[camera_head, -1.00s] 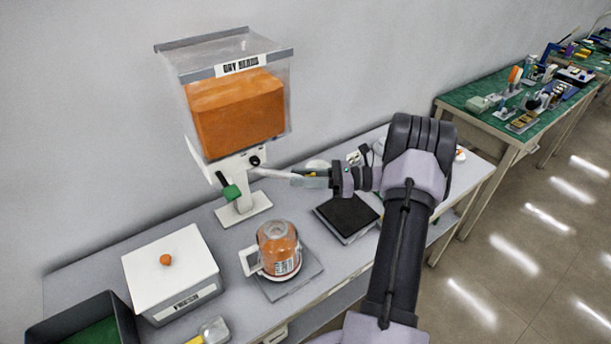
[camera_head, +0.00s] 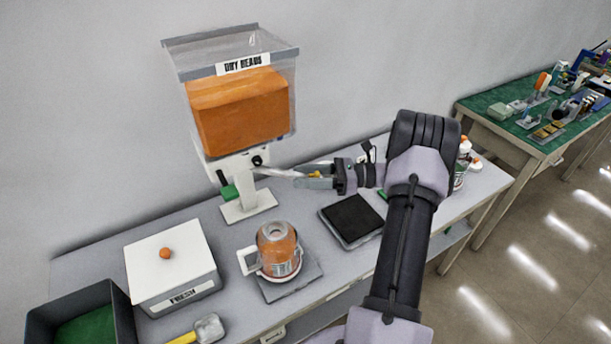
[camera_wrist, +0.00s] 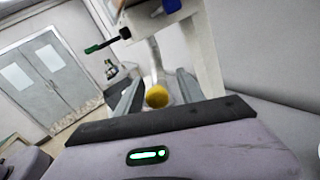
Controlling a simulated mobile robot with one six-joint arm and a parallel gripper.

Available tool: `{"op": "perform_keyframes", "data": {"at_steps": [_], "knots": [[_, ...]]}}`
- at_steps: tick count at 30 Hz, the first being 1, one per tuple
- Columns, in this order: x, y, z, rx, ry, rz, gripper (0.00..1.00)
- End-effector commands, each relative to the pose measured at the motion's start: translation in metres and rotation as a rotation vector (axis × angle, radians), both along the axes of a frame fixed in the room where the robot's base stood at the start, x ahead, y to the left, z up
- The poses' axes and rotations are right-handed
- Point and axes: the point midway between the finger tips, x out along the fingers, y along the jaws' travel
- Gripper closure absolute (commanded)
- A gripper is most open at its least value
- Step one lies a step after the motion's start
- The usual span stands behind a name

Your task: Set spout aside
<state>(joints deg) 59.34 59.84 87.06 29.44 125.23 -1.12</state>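The spout (camera_head: 283,173) is a thin pale tube running right from the white pump head (camera_head: 232,165) below the dry beads hopper (camera_head: 240,110). Its far end appears to meet the pump head. In the wrist view, the spout (camera_wrist: 153,62) runs away from me, its round yellow end (camera_wrist: 157,96) facing the camera. My gripper (camera_head: 318,175) is at the spout's right end. In the wrist view my gripper (camera_wrist: 157,88) has one finger on each side of the spout, with gaps showing, so it looks open around it.
An orange-filled jug (camera_head: 278,250) stands on a grey plate below the spout. A black-topped pad (camera_head: 352,220) lies to its right. A white lidded box (camera_head: 172,265), a dark bin (camera_head: 122,322) and a yellow-handled scoop (camera_head: 208,328) are front left. White bottles (camera_head: 463,160) stand behind my arm.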

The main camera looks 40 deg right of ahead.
Motion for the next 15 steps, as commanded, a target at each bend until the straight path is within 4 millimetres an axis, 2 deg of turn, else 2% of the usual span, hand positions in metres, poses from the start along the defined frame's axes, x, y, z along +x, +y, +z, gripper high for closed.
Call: {"op": "perform_keyframes", "data": {"at_steps": [8,11,15], "knots": [[-0.001,-0.002,0.000,-0.001,-0.001,-0.001,0.55],[-0.008,-0.011,0.001,0.000,-0.001,-0.003,0.55],[-0.030,-0.037,0.002,0.000,-0.001,-0.004,0.55]]}}
